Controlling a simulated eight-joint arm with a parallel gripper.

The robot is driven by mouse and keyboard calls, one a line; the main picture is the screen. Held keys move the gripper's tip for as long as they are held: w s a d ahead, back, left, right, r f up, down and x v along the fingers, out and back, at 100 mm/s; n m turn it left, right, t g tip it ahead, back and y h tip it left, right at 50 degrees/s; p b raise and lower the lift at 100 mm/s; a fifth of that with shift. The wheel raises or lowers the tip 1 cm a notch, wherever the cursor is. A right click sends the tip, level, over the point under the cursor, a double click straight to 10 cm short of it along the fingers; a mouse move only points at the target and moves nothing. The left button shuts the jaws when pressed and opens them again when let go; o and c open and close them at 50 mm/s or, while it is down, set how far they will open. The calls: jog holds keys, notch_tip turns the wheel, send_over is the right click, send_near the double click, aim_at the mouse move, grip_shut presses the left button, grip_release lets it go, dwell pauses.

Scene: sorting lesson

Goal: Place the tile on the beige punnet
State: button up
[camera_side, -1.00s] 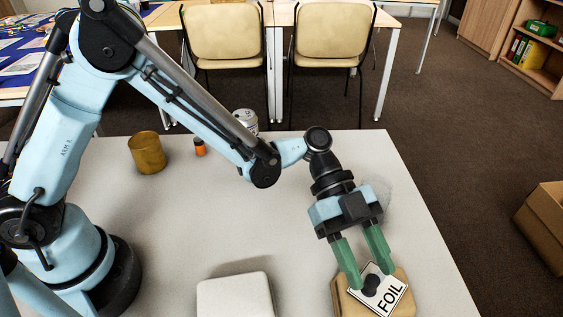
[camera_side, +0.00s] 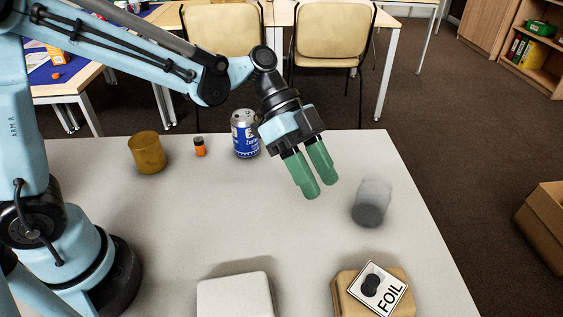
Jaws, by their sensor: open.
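The white tile (camera_side: 391,291) has a black border, the word FOIL and a dark round knob. It lies tilted in the picture on top of the beige punnet (camera_side: 345,302) at the front right. The punnet is cut off by the lower picture edge. My gripper (camera_side: 314,192), with green fingers, is open and empty. It is in the air above the middle of the table, up and to the left of the tile and clear of it.
A white block-like container (camera_side: 235,297) stands left of the punnet. A clear glass with a dark bottom (camera_side: 371,203) stands behind it. A blue can (camera_side: 245,140), an orange bottle (camera_side: 200,148) and an amber cup (camera_side: 147,153) stand at the back. The table's middle (camera_side: 200,220) is clear.

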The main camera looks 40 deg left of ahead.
jog(key=s+a+n+t+y, duration=0.2)
jog(key=a+n+t+y, duration=0.2)
jog(key=a+n, duration=0.4)
jog(key=s+a+n+t+y, duration=0.3)
jog(key=a+n, duration=0.5)
jog(key=a, duration=0.4)
jog(key=shift+s+r+t+y, duration=0.15)
jog(key=shift+r+t+y, duration=0.3)
jog(key=shift+t+y, duration=0.5)
